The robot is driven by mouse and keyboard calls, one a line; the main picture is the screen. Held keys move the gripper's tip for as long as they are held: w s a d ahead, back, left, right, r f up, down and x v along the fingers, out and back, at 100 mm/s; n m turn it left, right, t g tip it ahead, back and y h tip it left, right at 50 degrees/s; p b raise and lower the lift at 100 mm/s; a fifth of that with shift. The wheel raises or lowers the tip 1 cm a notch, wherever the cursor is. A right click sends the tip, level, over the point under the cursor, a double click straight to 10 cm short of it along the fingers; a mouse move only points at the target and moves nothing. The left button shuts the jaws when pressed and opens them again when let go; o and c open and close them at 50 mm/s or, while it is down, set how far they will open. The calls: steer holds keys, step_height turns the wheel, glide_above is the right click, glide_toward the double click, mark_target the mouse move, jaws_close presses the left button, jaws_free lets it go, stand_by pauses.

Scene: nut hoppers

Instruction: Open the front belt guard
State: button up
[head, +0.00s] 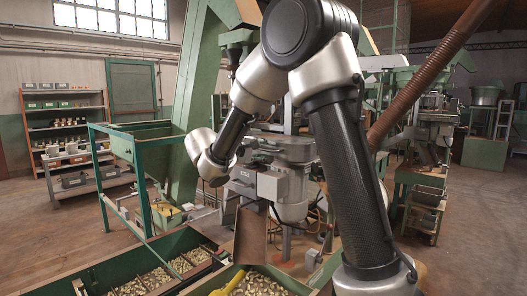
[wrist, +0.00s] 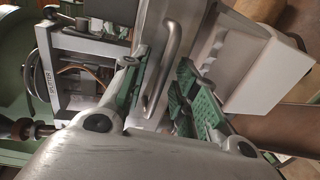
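In the wrist view a bar handle (wrist: 172,50) stands on a grey metal panel (wrist: 150,22), which looks like the front belt guard; the frames do not show it clearly open. My gripper (wrist: 160,78) is open, with green ridged pads on both sides of the handle. The handle lies between the fingers, with visible gaps, and I cannot tell if either pad touches it. In the head view my wrist is in front of the grey machine (head: 291,188), and the fingers and handle are not clear there.
A white box (wrist: 266,66) stands close to the right finger. An open frame with cables (wrist: 75,75) is on the left. In the head view, bins of nuts (head: 150,278) and a yellow scoop (head: 230,283) lie in front, and a green frame (head: 122,170) stands left.

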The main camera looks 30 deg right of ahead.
jaws_close()
steer(key=shift+r, duration=0.15)
